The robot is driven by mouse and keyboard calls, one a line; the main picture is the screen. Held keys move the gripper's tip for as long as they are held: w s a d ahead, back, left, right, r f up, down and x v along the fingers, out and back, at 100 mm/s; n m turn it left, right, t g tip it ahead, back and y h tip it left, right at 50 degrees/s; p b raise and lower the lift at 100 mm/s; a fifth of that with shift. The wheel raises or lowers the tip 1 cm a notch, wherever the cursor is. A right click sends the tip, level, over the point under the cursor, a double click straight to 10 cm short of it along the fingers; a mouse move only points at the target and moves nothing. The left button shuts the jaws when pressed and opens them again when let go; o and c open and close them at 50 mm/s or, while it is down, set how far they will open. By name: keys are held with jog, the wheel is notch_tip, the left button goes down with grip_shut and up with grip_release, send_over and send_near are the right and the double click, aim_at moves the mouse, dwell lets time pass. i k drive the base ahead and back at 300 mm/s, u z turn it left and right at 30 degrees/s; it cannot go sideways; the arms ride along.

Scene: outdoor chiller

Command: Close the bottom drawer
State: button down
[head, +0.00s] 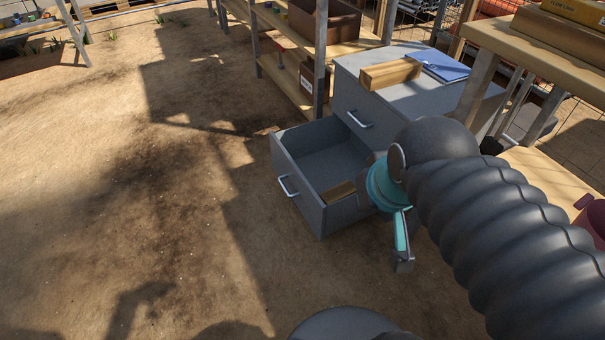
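A grey cabinet (410,95) stands at the right of centre in the head view. Its bottom drawer (298,188) is pulled well out toward the left, with a silver handle (288,187) on its front. A wooden block (338,191) lies inside the drawer near its near side. The upper drawer, with a handle (359,119), is shut. My gripper (402,240) is at the near right side of the open drawer, pointing down. One finger with a teal inner face shows; the other is hidden, so its opening cannot be told. My dark ribbed arm hides part of the cabinet.
A wooden block (390,73) and a blue clipboard (446,65) lie on the cabinet top. Wooden shelves (290,85) stand behind the drawer, and a wooden table (550,45) stands at right. The dirt ground left of the drawer is clear.

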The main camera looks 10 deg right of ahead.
aim_at(309, 160)
jog(key=z, duration=0.8)
jog(key=i, duration=0.85)
jog(key=u, duration=1.45)
